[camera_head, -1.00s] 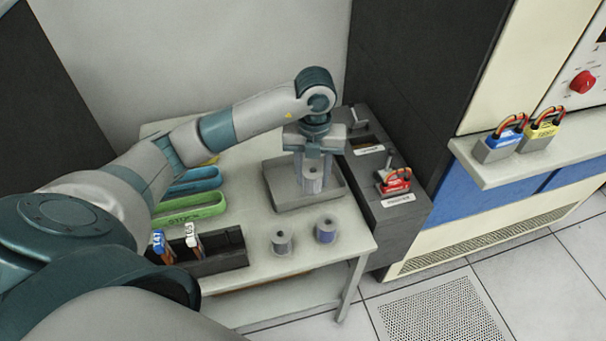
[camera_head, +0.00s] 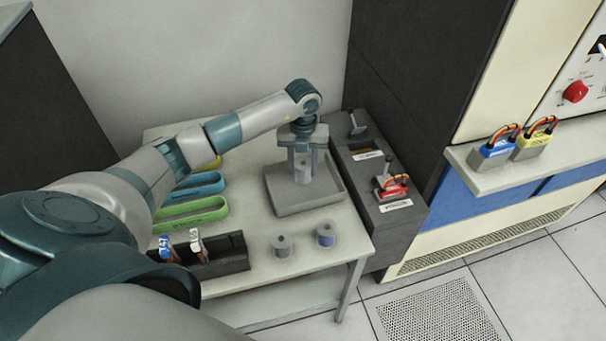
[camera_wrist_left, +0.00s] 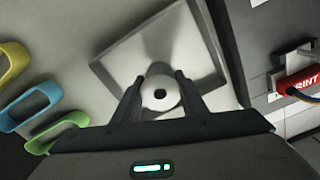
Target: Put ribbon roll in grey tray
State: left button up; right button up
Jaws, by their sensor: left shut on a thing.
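My left gripper (camera_head: 303,168) is shut on a light grey ribbon roll (camera_head: 302,174), upright between its two fingers. The roll is over the grey tray (camera_head: 312,207), inside its outline. I cannot tell whether the roll touches the tray floor. In the left wrist view the roll (camera_wrist_left: 161,94) shows from above as a pale ring with a dark centre hole, between the fingertips, with the tray (camera_wrist_left: 115,65) behind it. My right gripper is not in view.
Green (camera_head: 190,212), blue (camera_head: 197,184) and yellow loops lie left of the tray. A dark rack (camera_head: 220,258) holding a blue and a white tag is at the front left. A dark grey cabinet (camera_head: 392,222) with a red-labelled plug (camera_head: 391,191) stands right of the tray.

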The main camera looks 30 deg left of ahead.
aim_at(303, 176)
pick_arm(q)
jog(key=shift+f, duration=0.1)
jog(key=shift+f+p, duration=0.35)
jog(key=shift+p, duration=0.05)
jog(key=shift+f+p, duration=0.45)
jog(key=shift+f, duration=1.05)
jog(key=shift+f, duration=0.15)
jog(key=o, duration=1.1)
